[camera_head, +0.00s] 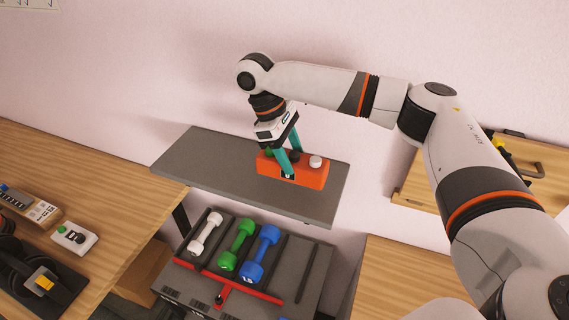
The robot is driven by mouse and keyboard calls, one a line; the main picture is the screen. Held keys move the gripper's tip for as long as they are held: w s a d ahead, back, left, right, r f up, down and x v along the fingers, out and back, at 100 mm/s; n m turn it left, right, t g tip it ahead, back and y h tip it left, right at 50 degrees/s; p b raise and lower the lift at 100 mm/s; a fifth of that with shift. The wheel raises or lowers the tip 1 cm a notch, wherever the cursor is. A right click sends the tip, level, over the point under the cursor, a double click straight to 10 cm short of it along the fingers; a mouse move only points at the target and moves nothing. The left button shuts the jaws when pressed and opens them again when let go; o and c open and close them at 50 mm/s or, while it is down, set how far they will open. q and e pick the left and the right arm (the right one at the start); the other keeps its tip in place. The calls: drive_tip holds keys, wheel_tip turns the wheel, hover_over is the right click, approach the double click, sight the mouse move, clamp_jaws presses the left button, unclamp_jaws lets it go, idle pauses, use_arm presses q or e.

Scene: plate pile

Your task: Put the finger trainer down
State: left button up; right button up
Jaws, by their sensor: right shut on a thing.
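The finger trainer appears to be the orange-red block (305,175) with a white round knob on top at its right and green and dark parts at its left. It is at the grey shelf (215,155); I cannot tell whether its underside touches the surface. My right gripper (287,170) reaches down from above with its teal fingers around the block's left part, shut on it. The fingers hide some of the block's front and top. My left gripper is not in view.
Below the shelf, a dark rack (207,281) holds white (205,233), green (236,244) and blue (261,254) dumbbells. A wooden table (110,185) at left carries headphones (25,268) and small boxes. The shelf's left part is bare. A wooden drawer unit (410,190) stands at right.

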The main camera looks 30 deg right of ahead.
drive_tip(key=shift+s+a+f, duration=0.1)
drive_tip(key=shift+s+f, duration=0.1)
drive_tip(key=shift+f, duration=0.2)
drive_tip(key=f, duration=0.1)
drive_tip(key=w+f, duration=0.1)
drive_tip(key=f, duration=0.2)
drive_tip(key=shift+w+d+f+p, duration=0.2)
drive_tip(key=shift+w+d+p, duration=0.1)
drive_tip(key=shift+d, duration=0.1)
drive_tip(key=shift+s+a+r, duration=0.2)
drive_tip(key=shift+s+a, duration=0.05)
drive_tip(key=shift+s, duration=0.2)
drive_tip(key=shift+f, duration=0.15)
drive_tip(key=o, duration=0.9)
drive_tip(key=shift+w, duration=0.1)
drive_tip(key=shift+c, duration=0.2)
drive_tip(key=o, duration=0.3)
drive_tip(key=shift+w+d+f, duration=0.15)
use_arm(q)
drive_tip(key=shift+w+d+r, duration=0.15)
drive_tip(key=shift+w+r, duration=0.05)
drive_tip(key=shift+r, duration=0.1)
